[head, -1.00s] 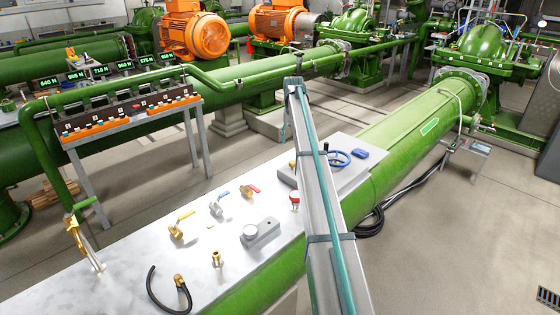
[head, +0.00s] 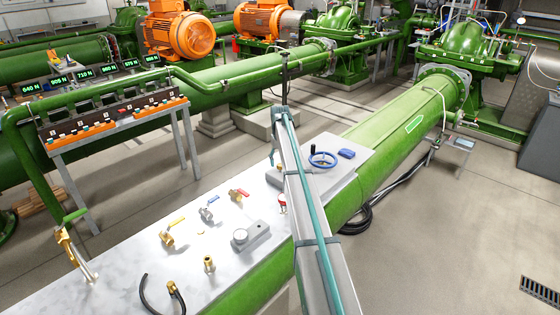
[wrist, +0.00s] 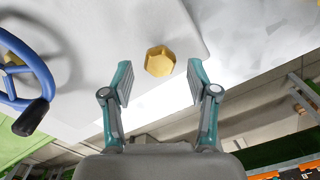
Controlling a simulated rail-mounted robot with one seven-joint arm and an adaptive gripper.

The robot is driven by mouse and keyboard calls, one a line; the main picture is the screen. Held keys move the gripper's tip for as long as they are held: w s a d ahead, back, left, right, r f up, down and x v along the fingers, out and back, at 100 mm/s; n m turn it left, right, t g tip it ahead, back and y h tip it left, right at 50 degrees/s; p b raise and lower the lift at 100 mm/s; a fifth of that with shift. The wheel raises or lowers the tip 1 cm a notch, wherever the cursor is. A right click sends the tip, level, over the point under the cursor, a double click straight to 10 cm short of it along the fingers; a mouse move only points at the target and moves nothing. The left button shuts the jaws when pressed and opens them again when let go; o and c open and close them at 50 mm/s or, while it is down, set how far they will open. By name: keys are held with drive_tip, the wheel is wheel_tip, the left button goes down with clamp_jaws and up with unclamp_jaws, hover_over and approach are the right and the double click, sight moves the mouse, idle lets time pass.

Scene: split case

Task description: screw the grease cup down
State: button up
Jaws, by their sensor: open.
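A brass hexagonal piece (wrist: 159,61), which looks like the grease cup seen from above, is near the edge of a pale grey plate (wrist: 120,25) in the wrist view. My gripper (wrist: 158,77) is open, with one teal finger on either side of it and a gap to each. The piece lies between and slightly beyond the fingertips; I cannot tell the height difference. The same plate (head: 345,170) carries a blue handwheel (head: 322,160).
The handwheel (wrist: 22,75) with its dark knob is close left of my gripper in the wrist view.

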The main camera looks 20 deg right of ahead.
sight(280, 164)
drive_tip(key=shift+f, duration=0.55)
clamp_jaws()
drive_tip(key=shift+f+m+b, duration=0.1)
drive_tip(key=shift+m+b, duration=0.55)
drive_tip(key=shift+m, duration=0.55)
drive_tip(key=shift+d+m+b, duration=0.1)
drive_tip(key=shift+m+b, duration=0.2)
drive_tip(key=shift+m, duration=0.9)
unclamp_jaws()
drive_tip(key=shift+r, duration=0.2)
wheel_tip(280, 164, up, 12)
